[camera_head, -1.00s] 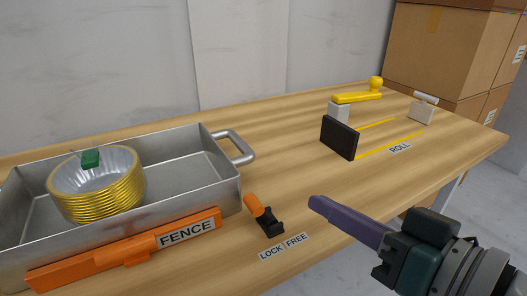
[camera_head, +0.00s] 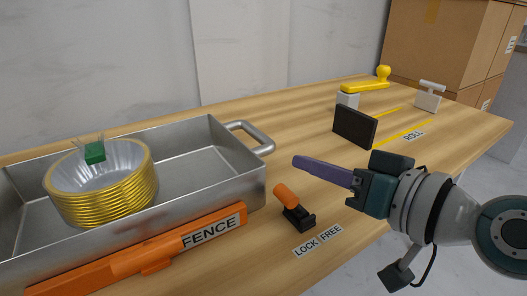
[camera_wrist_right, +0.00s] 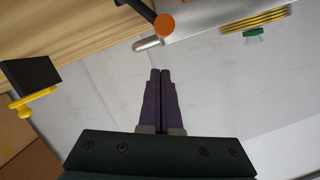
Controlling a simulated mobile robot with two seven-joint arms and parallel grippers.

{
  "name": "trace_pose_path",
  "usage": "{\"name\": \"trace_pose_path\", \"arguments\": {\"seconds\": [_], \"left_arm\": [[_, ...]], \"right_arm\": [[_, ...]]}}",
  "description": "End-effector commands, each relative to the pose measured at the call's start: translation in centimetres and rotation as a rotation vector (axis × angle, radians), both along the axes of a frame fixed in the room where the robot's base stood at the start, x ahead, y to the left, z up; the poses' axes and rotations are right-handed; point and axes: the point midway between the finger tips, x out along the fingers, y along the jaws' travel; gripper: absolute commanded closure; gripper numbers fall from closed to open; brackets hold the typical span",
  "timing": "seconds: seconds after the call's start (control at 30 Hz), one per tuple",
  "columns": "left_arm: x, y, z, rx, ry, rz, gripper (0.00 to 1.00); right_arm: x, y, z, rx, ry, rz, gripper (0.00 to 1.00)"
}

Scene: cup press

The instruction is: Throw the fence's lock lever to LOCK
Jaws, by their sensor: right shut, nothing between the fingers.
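The lock lever (camera_head: 286,196) has an orange grip on a black base, in front of the tray in the head view. The grip tilts up and to the left, over a "LOCK FREE" label (camera_head: 318,240). The orange fence (camera_head: 160,258) runs along the tray's front side. My right gripper (camera_head: 296,162) is shut and empty, its purple fingers above and just right of the lever in the picture, apart from it. In the right wrist view the shut fingertips (camera_wrist_right: 160,71) show below a round orange end (camera_wrist_right: 165,24), seemingly the lever's grip. My left gripper is not in view.
A metal tray (camera_head: 214,172) with a side handle (camera_head: 254,137) holds a stack of gold-edged cups (camera_head: 108,190) with a green piece on top. Further right stand a black block (camera_head: 354,127), a yellow crank (camera_head: 366,85) and a "ROLL" label (camera_head: 413,136). Cardboard boxes (camera_head: 450,45) stand behind.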

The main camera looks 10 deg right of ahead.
Motion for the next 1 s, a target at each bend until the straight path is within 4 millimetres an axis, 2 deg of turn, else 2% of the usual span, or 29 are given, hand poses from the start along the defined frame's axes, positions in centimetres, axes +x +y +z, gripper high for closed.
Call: {"name": "trace_pose_path", "arguments": {"seconds": [0.03, 0.2, 0.6, 0.8, 1.0], "left_arm": [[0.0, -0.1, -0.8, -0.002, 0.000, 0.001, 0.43], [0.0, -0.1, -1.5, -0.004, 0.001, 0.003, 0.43], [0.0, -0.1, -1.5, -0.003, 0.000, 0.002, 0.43], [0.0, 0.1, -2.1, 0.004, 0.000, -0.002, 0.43], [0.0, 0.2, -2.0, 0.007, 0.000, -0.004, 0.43]], "right_arm": [[-0.3, 0.3, -1.4, 0.002, 0.006, 0.001, 1.00], [-0.5, 0.9, -2.6, 0.000, 0.004, 0.000, 1.00], [-0.6, 1.1, -2.8, 0.000, 0.003, 0.000, 1.00], [-1.0, 2.2, -3.9, -0.001, 0.004, 0.001, 1.00], [-1.1, 2.3, -4.0, -0.002, 0.008, 0.004, 1.00]]}}
